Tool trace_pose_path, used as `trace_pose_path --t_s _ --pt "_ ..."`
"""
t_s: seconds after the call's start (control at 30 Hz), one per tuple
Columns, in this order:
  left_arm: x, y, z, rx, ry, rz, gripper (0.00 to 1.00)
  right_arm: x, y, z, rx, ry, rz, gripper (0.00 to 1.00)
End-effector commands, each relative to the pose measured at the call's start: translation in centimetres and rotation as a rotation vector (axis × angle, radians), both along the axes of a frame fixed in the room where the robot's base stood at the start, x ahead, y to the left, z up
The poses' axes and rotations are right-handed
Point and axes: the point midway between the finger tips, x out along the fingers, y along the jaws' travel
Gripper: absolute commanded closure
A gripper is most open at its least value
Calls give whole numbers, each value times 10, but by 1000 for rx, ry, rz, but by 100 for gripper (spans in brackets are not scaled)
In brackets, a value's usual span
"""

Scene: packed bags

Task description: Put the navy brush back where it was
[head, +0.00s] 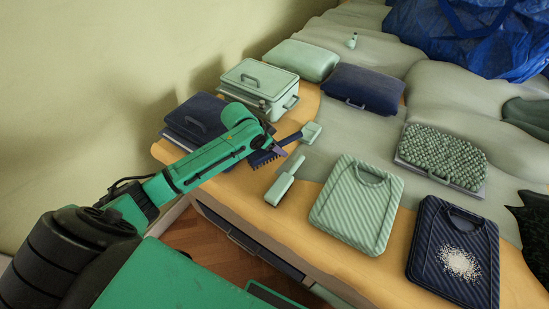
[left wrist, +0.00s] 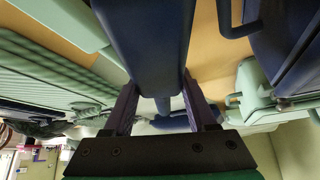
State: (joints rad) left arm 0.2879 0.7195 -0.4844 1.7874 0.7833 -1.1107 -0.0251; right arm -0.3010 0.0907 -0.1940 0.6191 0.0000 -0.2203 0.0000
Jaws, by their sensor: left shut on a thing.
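The navy brush (head: 264,158) is beside my left gripper (head: 268,146) in the head view, with its comb-like bristles facing down over the table edge area. In the left wrist view, a navy body (left wrist: 147,50) lies between the two fingers of my left gripper (left wrist: 160,105), which is shut on it. The wrist hides part of the brush in the head view, and I cannot tell whether the brush touches the table. My right gripper is in neither view.
A navy case (head: 196,118), a mint box (head: 258,82), a mint ribbed board (head: 357,204) and a navy board with white grains (head: 455,250) crowd the wooden surface (head: 240,196).

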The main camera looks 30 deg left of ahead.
Motion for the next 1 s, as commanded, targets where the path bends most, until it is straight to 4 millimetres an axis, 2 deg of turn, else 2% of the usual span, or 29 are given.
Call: trace_pose_path --t_s 0.03,0.33,0.7,0.73,0.77,0.8,1.0 --pt "-1 -1 -12 -1 2 -1 100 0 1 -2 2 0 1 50" --pt "0 -1 -63 -1 0 -1 100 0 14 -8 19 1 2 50" --pt "0 0 -69 0 -2 -2 100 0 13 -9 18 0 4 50" --pt "0 0 -69 0 -1 -2 31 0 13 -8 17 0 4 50" --pt "0 0 -69 0 -1 -2 20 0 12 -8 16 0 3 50" --pt "0 0 -69 0 -1 -2 13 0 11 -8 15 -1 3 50" --pt "0 0 -68 0 -1 -2 13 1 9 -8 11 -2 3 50"
